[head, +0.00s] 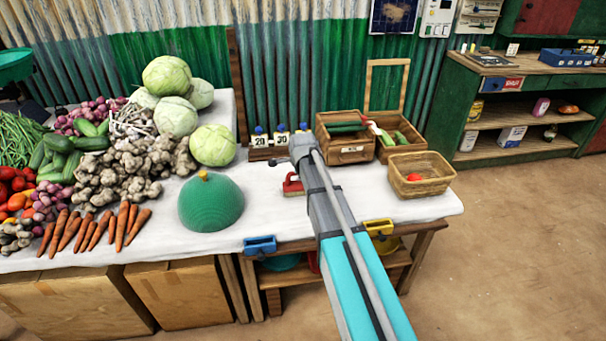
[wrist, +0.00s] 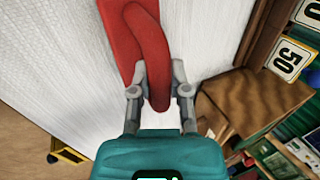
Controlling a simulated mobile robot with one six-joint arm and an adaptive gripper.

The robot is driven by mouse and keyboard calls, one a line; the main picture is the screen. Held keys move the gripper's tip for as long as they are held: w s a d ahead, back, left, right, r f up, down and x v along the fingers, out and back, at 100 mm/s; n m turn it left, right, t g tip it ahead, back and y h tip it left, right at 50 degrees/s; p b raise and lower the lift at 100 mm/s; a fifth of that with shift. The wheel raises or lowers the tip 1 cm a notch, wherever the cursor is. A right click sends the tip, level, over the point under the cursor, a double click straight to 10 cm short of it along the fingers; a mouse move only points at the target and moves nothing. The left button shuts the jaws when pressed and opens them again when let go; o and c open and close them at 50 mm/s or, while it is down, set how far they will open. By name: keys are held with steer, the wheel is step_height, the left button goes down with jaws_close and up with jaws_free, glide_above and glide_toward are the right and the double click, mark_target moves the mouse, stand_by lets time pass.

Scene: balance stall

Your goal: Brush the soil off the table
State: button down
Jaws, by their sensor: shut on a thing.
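A red brush (head: 292,186) is over the white-covered table (head: 262,212), just left of my arm in the head view. In the wrist view, my gripper (wrist: 159,73) is shut on the handle of the red brush (wrist: 134,35). In the head view my gripper is mostly hidden behind my arm. A pale strip shows under the brush, and I cannot tell whether it touches the cloth. I cannot make out soil on the cloth in either view.
A green dome (head: 208,203) stands left of the brush. A wicker basket (head: 421,185) with a red item is to the right; wooden crates (head: 352,151) and numbered blocks (head: 280,139) stand behind. Blue (head: 260,245) and yellow bins (head: 379,227) hang at the front edge.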

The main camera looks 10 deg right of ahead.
steer(key=shift+a, duration=0.9)
steer(key=shift+a, duration=0.1)
steer(key=shift+w+a, duration=0.1)
steer(key=shift+a, duration=1.75)
steer(key=shift+r, duration=0.15)
step_height(320, 180, up, 6)
steer(key=p, duration=0.6)
step_height(320, 180, up, 3)
steer(key=p, duration=0.3)
